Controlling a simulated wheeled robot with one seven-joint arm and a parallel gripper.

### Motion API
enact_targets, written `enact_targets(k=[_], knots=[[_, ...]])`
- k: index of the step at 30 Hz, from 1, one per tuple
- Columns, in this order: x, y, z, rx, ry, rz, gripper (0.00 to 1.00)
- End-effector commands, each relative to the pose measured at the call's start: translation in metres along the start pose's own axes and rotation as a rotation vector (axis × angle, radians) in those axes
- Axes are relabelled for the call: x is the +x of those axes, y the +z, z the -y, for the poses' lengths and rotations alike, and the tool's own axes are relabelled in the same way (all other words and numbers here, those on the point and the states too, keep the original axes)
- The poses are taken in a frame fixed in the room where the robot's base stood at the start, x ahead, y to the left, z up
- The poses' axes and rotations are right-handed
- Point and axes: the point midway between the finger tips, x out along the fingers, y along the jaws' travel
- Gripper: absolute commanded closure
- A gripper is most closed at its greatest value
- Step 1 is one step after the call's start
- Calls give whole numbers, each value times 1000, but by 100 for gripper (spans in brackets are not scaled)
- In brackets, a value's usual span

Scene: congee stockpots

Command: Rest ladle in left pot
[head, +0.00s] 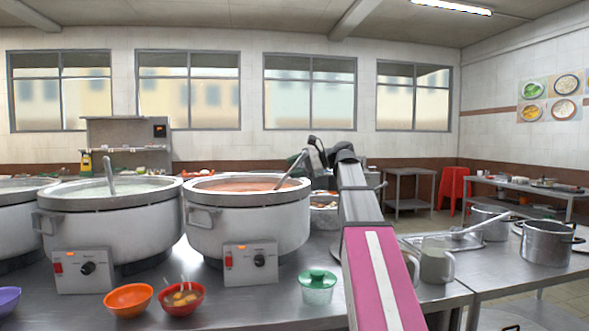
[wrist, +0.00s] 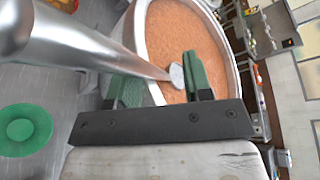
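An electric pot of orange congee (head: 248,222) stands centre-left in the head view; the congee also fills the top middle of the wrist view (wrist: 190,30). A metal ladle (head: 290,171) leans in it, its handle rising over the right rim. My gripper (head: 298,159) is at the upper end of this handle. In the wrist view the green fingers (wrist: 165,85) stand apart, with the handle (wrist: 130,58) crossing the gap diagonally; I see no firm grip on it. Left of it, a pot of white congee (head: 110,222) holds another ladle (head: 109,175).
A third pot (head: 14,225) is cut off at the far left. A steel pot (head: 547,243) stands at right.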

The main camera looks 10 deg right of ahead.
Motion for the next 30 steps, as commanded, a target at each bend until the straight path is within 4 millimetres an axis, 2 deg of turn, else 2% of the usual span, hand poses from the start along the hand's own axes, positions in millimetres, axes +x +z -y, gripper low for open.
enact_targets(k=[4, 8, 21, 25, 30], knots=[[-3, 0, 0, 1, 0, -1, 54], [-17, -1, 0, 0, -2, -3, 54], [-91, -1, 1, 0, -1, -1, 54], [-103, 0, 0, 0, -1, 0, 54], [-108, 0, 0, 0, 0, 0, 54]])
